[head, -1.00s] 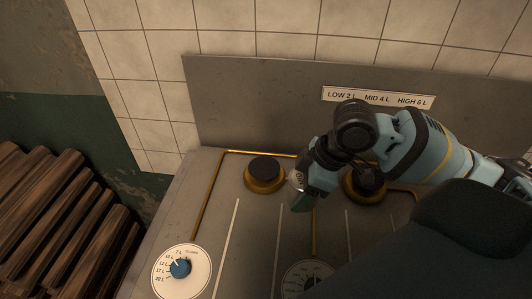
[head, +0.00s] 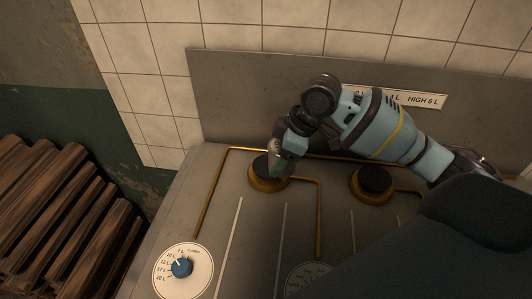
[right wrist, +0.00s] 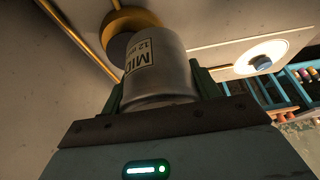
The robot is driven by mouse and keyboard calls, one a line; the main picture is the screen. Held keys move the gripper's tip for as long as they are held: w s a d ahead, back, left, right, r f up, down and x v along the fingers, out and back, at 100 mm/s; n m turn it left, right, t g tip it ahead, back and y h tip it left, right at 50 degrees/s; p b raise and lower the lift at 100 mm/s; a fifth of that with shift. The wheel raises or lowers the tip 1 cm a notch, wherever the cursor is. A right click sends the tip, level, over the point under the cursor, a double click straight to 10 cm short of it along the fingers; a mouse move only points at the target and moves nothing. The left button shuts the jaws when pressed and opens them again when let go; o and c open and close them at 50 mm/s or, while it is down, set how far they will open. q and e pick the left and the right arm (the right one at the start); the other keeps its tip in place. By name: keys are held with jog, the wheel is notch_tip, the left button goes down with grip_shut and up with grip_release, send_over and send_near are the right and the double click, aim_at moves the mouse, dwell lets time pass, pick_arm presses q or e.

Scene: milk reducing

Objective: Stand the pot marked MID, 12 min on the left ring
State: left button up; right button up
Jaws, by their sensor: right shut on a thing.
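The metal pot (right wrist: 158,70) shows in the right wrist view, with a label reading MID and 12 min, upside down in that picture. My right gripper (head: 277,163) is shut on the pot, with a green finger on each side of it in the right wrist view (right wrist: 160,92). In the head view the gripper is over the right side of the left ring (head: 266,184), a brass ring with a dark top, and mostly hides the pot. The ring also shows just beyond the pot in the right wrist view (right wrist: 128,22). I cannot tell whether they touch. My left gripper is out of view.
Another ring (head: 371,185) stands bare to the right. Brass pipes run along the grey stove top (head: 225,225). A dial with a blue knob (head: 181,267) is at the front left. A backplate with a label strip (head: 425,101) rises behind. Wooden slats (head: 45,215) lie at far left.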

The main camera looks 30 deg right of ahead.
jog(key=w, duration=0.5)
jog(key=shift+w+a+f, duration=0.1)
jog(key=shift+a+f, duration=0.05)
jog(key=shift+f, duration=0.1)
jog(key=shift+w, duration=0.2)
jog(key=shift+w+f, duration=0.2)
jog(key=shift+f, duration=1.55)
jog(key=shift+f, duration=0.15)
jog(key=o, duration=1.1)
